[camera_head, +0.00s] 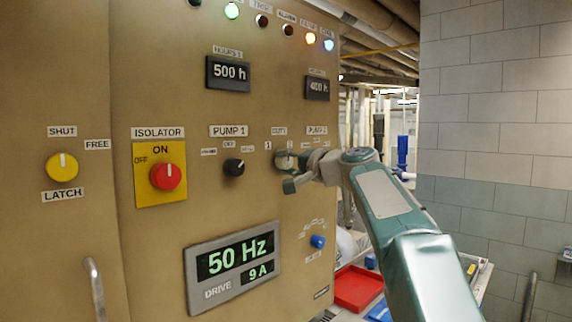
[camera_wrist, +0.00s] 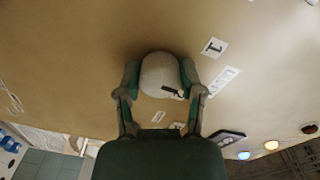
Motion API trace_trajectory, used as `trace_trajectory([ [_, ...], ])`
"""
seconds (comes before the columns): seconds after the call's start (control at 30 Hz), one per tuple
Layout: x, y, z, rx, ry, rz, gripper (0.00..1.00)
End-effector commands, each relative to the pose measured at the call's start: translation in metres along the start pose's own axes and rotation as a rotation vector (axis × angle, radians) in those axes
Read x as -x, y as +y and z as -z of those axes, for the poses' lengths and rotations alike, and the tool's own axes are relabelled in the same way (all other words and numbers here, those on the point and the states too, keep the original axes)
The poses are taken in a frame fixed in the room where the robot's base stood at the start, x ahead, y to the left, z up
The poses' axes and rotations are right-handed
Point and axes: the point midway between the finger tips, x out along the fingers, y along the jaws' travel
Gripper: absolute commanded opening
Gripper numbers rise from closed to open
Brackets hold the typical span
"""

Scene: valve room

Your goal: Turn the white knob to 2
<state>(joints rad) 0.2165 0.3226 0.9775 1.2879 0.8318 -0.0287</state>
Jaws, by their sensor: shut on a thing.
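The white knob (camera_wrist: 161,74) is on the tan panel face, between my two fingers in the wrist view. A short black mark on it points toward the lower right of that view. My gripper (camera_head: 288,171) is at the panel's right side in the head view, shut on the knob, and hides most of it. In the wrist view my gripper (camera_wrist: 160,80) has one finger on each side of the knob. A label reading 1 (camera_wrist: 214,47) is to the knob's upper right there.
To the left in the head view are a black selector (camera_head: 234,167) and a red isolator knob (camera_head: 165,176). A blue knob (camera_head: 318,241) is below my gripper. A drive display (camera_head: 233,264) is lower on the panel. A red tray (camera_head: 357,288) lies beyond the panel.

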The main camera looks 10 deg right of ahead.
Motion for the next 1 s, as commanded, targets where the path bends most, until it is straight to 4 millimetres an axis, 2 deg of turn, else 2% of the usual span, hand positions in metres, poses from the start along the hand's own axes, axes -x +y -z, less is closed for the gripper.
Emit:
trace_trajectory([
  [0.6, -0.0006, 0.0018, 0.0019, -0.546, -0.009, -0.006, 0.03],
  [1.0, -0.001, 0.0029, 0.0017, -0.724, -0.014, -0.01, 0.03],
])
